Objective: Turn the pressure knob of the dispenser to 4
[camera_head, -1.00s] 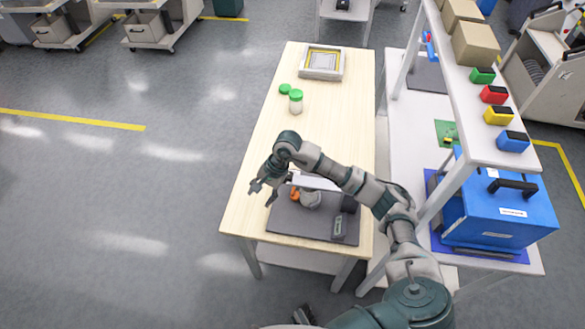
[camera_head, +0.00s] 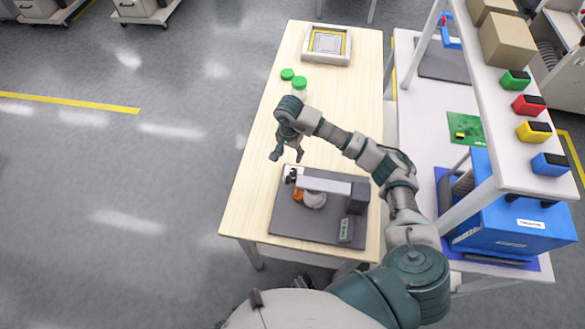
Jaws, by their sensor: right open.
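A grey device with a horizontal light arm (camera_head: 325,184) and a dark upright block (camera_head: 358,197) stands on a dark grey mat (camera_head: 290,218) at the near end of the wooden table. An orange part (camera_head: 297,195) and a pale round part (camera_head: 315,200) sit under its arm. A small grey box with a display (camera_head: 345,231) is at its front right. I cannot make out a pressure knob or its setting. My right gripper (camera_head: 287,156) is open and empty, pointing down above the table just beyond the device. My left gripper is not in view.
Two green-topped items (camera_head: 299,83) and a framed tray (camera_head: 326,45) are farther back on the wooden table (camera_head: 262,150). A white shelf at right holds coloured bins and cardboard boxes (camera_head: 507,42). A labelled blue case (camera_head: 510,225) stands below it.

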